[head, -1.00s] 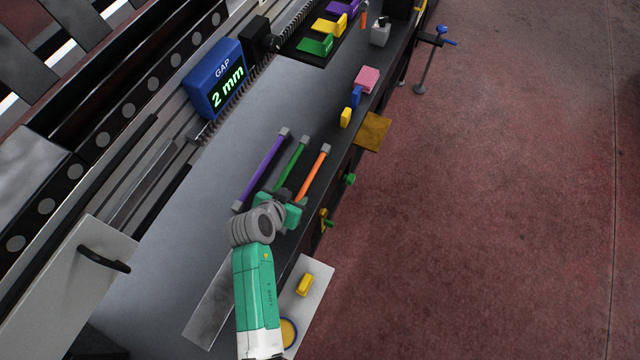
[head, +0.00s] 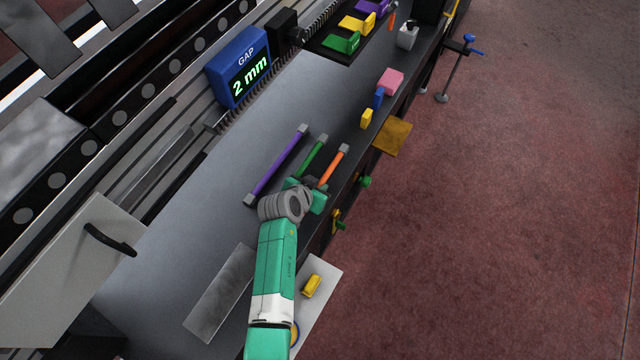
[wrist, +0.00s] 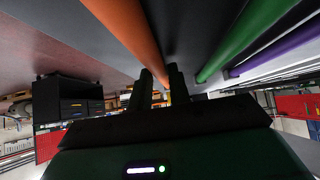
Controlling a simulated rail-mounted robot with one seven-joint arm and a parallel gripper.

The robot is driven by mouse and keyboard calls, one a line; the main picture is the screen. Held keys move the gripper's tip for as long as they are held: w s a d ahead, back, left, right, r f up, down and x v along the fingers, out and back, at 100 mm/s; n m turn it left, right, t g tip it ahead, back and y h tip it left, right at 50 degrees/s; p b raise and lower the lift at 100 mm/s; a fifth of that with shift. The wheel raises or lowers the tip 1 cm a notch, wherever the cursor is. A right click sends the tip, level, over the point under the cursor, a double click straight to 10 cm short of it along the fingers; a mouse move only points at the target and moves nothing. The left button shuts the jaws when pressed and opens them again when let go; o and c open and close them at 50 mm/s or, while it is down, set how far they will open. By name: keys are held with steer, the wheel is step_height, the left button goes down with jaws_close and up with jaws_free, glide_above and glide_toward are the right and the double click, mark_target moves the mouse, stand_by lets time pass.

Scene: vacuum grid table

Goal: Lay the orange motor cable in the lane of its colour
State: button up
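The orange motor cable (head: 333,167) lies on the grey table, with a grey connector at its far end. Its near end is hidden by my gripper (head: 312,186). In the wrist view the orange cable (wrist: 128,32) runs overhead towards the gap between my fingers (wrist: 160,88). The two dark fingers stand apart, and I see nothing clamped between them. I cannot tell whether they touch the cable. A green cable (head: 312,157) and a purple cable (head: 278,166) lie to its left, roughly parallel. I cannot make out an orange lane.
Pink (head: 391,81), blue (head: 378,98) and yellow (head: 367,118) blocks stand along the right edge. Green (head: 342,42) and yellow (head: 357,24) pieces sit on a dark panel at the far end. A blue gap display (head: 238,72) stands on the left. Grey table beyond the cables is clear.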

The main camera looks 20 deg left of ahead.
jaws_close()
steer(key=shift+r, duration=0.1)
steer(key=shift+r, duration=0.35)
steer(key=r, duration=0.1)
steer(key=r+p, duration=0.1)
steer(key=shift+s+r, duration=0.4)
steer(key=s+d, duration=0.1)
steer(key=s, duration=0.4)
steer(key=s+d+r+p, duration=0.1)
steer(key=s, duration=0.4)
steer(key=s+d+p, duration=0.1)
steer(key=s, duration=0.4)
steer(key=shift+d+r, duration=0.1)
steer(key=shift+r, duration=0.05)
